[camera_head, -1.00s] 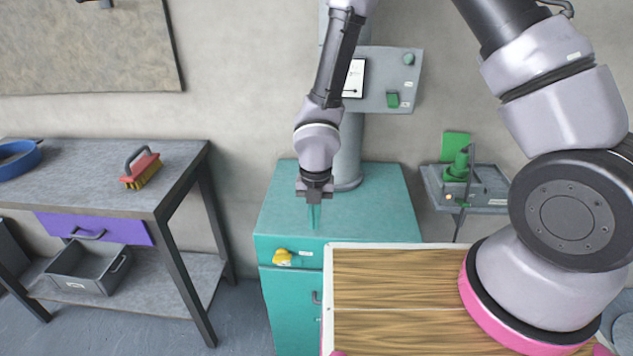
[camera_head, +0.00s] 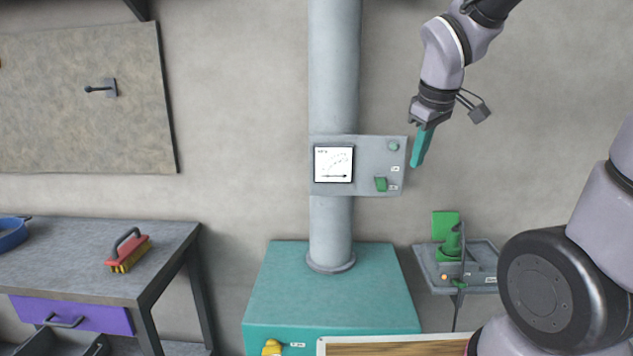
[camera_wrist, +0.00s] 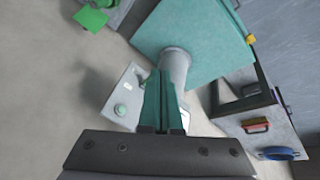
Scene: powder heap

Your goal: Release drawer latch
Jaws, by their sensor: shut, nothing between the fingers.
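A small yellow part (camera_head: 272,347), which looks like the latch, sits on the front of the teal cabinet (camera_head: 290,290), beside a white label. It is cut by the bottom edge of the head view and shows small at the right of the wrist view (camera_wrist: 251,39). The cabinet's drawer front is mostly out of frame. My gripper (camera_head: 416,163) is shut and empty, its teal fingers pointing down. It is raised well above the cabinet, just right of the grey control panel in the head view. It is far from the yellow part.
The grey panel (camera_head: 360,186) with a chart, green switch and button is on a thick post (camera_head: 331,225). A small shelf (camera_head: 478,262) with green items is at right. A workbench (camera_head: 60,265) with a brush (camera_head: 127,252) and purple drawer (camera_head: 75,316) stands left.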

